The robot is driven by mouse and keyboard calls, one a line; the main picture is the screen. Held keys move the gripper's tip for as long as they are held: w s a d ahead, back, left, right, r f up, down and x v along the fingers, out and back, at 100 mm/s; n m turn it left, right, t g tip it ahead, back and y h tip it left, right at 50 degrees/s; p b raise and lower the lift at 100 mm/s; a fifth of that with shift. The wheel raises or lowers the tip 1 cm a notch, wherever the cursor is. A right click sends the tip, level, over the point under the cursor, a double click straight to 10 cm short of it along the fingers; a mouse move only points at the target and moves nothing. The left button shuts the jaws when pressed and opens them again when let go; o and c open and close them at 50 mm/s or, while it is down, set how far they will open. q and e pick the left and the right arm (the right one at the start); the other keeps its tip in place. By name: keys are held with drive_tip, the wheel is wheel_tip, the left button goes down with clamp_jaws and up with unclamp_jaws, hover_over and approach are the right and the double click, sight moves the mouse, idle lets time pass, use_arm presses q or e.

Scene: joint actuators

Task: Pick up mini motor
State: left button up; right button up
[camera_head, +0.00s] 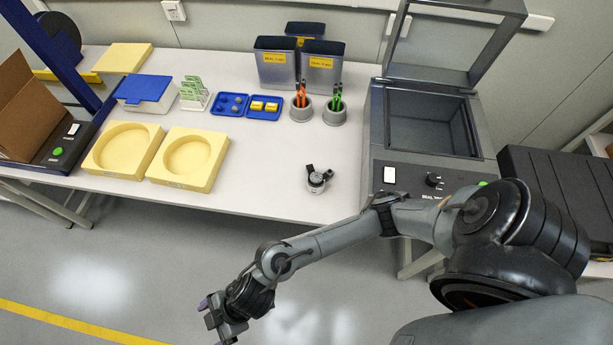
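A small silver and black motor (317,182) sits on the white table near its front edge, right of the yellow foam blocks. It looks like the mini motor, with black parts sticking up from its top. My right arm reaches in from the right, and its gripper (216,318) hangs in front of the table at the bottom of the view. This gripper is well apart from the motor, below and left of it in the picture. Its fingers are too small to tell whether they are open. My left gripper is not in view.
Two yellow foam blocks with round recesses (218,161) lie left of the motor. An open grey machine (378,150) stands to the right. Cups with orange and green tools (333,116), blue trays (265,114) and dark bins (275,75) stand behind. The table around the motor is clear.

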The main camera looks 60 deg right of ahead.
drive_tip(key=d+f+n+g+h+p, duration=0.1)
drive_tip(key=d+f+n+g+p, duration=0.1)
drive_tip(key=d+f, duration=0.15)
use_arm(q)
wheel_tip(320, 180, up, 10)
drive_tip(key=p, duration=0.7)
use_arm(e)
drive_tip(key=m+g+h, duration=0.7)
drive_tip(key=m+h, duration=0.1)
drive_tip(key=m, duration=0.1)
approach(315, 176)
drive_tip(key=f, duration=0.1)
drive_tip(key=b+x, duration=0.1)
drive_tip(key=x, duration=0.2)
drive_tip(key=shift+s+d+f+b, duration=0.1)
drive_tip(key=shift+s+f+b, duration=0.1)
drive_tip(key=shift+b, duration=0.2)
drive_tip(key=shift+b+x, duration=1.05)
drive_tip(key=shift+x, duration=1.9)
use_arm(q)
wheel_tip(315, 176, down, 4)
